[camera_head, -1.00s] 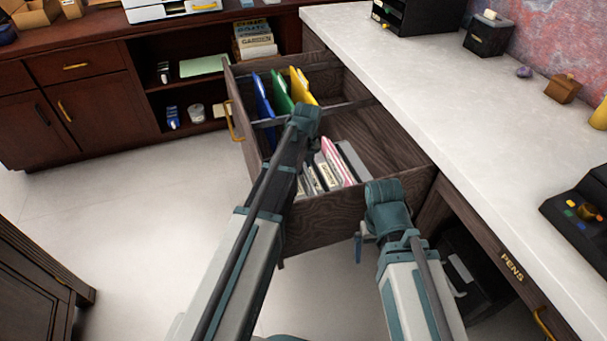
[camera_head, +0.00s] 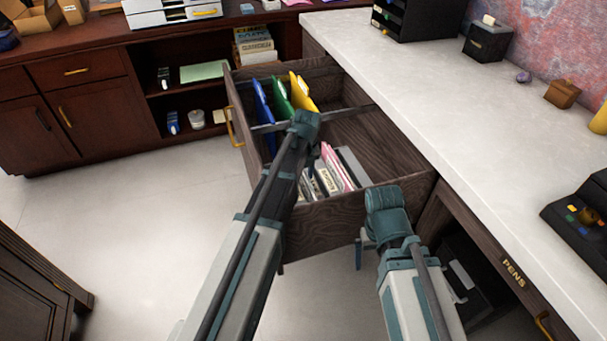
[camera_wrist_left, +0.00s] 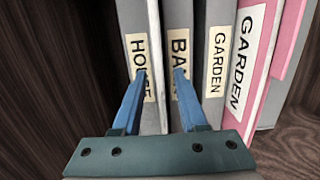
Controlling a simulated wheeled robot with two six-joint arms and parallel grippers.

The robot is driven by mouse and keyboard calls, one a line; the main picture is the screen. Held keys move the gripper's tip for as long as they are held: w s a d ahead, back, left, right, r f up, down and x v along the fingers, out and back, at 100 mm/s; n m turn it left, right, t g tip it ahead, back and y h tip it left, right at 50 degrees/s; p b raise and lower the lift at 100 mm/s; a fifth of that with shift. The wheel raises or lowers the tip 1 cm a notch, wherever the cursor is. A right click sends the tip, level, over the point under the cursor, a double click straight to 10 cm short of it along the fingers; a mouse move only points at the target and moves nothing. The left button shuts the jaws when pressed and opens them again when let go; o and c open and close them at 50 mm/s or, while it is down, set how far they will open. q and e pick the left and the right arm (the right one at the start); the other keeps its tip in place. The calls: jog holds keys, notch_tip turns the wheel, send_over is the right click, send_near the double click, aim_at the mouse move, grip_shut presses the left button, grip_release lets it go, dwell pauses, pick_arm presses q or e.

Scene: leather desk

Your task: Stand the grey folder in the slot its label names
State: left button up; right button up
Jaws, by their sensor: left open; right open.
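An open drawer (camera_head: 345,222) holds upright folders. In the left wrist view, several grey folders stand side by side: one labelled HOUSE (camera_wrist_left: 136,28), one whose label starts with BA (camera_wrist_left: 180,18), partly covered by my finger, and one labelled GARDEN (camera_wrist_left: 214,100). A pink folder labelled GARDEN (camera_wrist_left: 262,70) stands to their right. I cannot tell which grey one the task means. My left gripper (camera_wrist_left: 160,72) is open, one finger over the HOUSE label and the other over the BA label. My right gripper (camera_head: 360,258) is open and empty outside the drawer front.
Blue (camera_head: 263,103), green (camera_head: 282,98) and yellow (camera_head: 302,95) folders stand in the drawer's rear section behind a divider. Bare drawer floor lies right of the front folders. The light desktop (camera_head: 430,85) borders the drawer on the right.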

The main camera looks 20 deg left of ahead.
pick_arm(q)
notch_tip(320, 180, up, 12)
jog(key=s+p, duration=0.1)
jog(key=p, duration=1)
jog(key=shift+d+p, duration=0.4)
pick_arm(e)
notch_tip(320, 180, up, 12)
pick_arm(q)
jog(key=shift+s, duration=0.1)
